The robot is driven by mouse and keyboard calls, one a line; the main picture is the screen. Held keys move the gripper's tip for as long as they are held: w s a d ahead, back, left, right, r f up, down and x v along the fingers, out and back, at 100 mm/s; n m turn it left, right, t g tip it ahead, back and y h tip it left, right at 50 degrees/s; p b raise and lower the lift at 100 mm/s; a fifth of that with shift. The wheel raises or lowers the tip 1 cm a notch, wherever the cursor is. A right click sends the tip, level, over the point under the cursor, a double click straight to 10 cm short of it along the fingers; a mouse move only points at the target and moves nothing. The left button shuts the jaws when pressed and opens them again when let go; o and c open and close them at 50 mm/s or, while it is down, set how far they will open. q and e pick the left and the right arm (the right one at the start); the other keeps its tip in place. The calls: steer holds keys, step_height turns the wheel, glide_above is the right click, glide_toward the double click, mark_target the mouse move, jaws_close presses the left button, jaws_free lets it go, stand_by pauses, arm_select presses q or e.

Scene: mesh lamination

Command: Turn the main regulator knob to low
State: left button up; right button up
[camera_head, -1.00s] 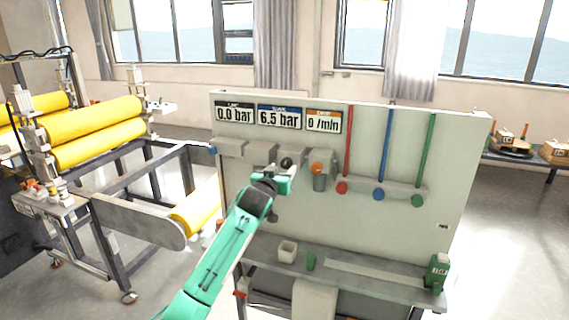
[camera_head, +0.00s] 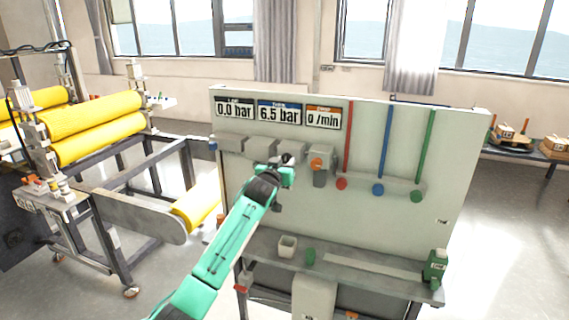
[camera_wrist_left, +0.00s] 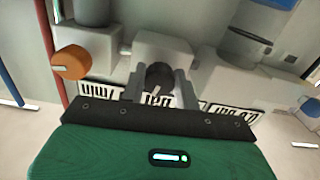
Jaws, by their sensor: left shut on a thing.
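The black regulator knob (camera_head: 286,159) sits on a grey block on the upright panel, below the displays. My left gripper (camera_head: 287,170) reaches up to it from below. In the left wrist view the dark round knob (camera_wrist_left: 159,75) lies between the two grey fingers of my left gripper (camera_wrist_left: 160,88), which are shut on it. A small pale mark shows on the knob. Part of the knob is hidden by the fingers. The displays (camera_head: 279,115) read 0.0 bar, 6.5 bar and 0 /min. My right gripper is not in view.
An orange knob (camera_head: 316,164) is close to the right of the gripper. Red (camera_head: 341,184), blue (camera_head: 378,190) and green (camera_head: 416,196) round ends hang further right. Yellow rollers (camera_head: 98,125) stand left.

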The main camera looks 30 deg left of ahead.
arm_select(q)
steer(key=shift+n, duration=1.6)
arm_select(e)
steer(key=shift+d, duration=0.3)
arm_select(q)
steer(key=o, duration=1)
steer(key=shift+s, duration=0.1)
steer(key=shift+b+v, duration=2.15)
steer(key=shift+v, duration=4.7)
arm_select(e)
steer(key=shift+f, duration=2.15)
